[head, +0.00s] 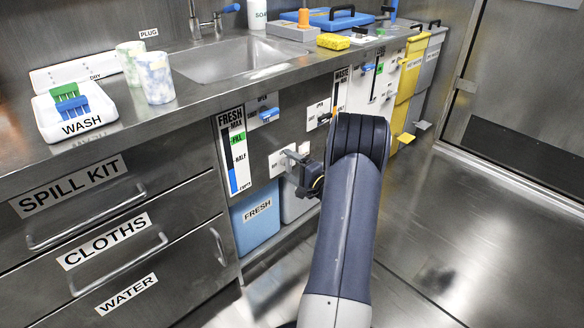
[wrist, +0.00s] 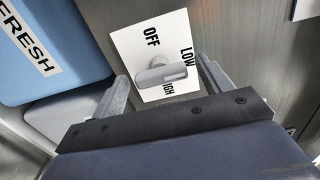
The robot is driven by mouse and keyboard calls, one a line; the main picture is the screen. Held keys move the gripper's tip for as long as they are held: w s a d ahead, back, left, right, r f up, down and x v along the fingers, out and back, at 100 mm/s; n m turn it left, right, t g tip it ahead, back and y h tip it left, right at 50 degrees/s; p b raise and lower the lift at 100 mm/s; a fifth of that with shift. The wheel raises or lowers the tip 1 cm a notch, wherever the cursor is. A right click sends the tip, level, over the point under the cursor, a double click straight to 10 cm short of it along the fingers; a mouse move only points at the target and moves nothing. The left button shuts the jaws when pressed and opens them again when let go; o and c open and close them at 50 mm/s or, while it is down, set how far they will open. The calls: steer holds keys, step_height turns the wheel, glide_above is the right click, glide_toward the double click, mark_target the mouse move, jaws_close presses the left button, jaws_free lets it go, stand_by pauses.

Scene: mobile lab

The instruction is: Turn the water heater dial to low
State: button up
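The water heater dial (wrist: 160,75) is a grey knob with a bar-shaped handle on a white plate marked OFF, LOW and HIGH. In the wrist view the bar lies roughly crosswise, with its right end near the space between LOW and HIGH; the exact setting is unclear. My gripper (wrist: 163,72) is open, with one finger on each side of the dial and visible gaps to the handle. In the head view my gripper (head: 297,161) is at the cabinet front, over part of the white plate (head: 275,164), and mostly hides the dial.
A blue FRESH container (head: 256,222) stands below and left of the dial. A blue-handled valve (head: 269,115) is above it, and a FRESH level gauge (head: 234,160) is to its left. Drawers with bar handles (head: 112,242) are at the left. The floor at right is clear.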

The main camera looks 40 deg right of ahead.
steer(key=shift+s, duration=0.1)
steer(key=s+p, duration=0.3)
steer(key=s, duration=0.7)
steer(key=shift+s+d, duration=0.3)
steer(key=shift+d, duration=0.1)
steer(key=w+b, duration=0.1)
steer(key=w, duration=0.2)
steer(key=w+b, duration=0.1)
steer(key=w, duration=0.3)
steer(key=w+a+b, duration=0.1)
steer(key=w, duration=0.3)
steer(key=shift+d, duration=0.1)
steer(key=shift+s, duration=0.15)
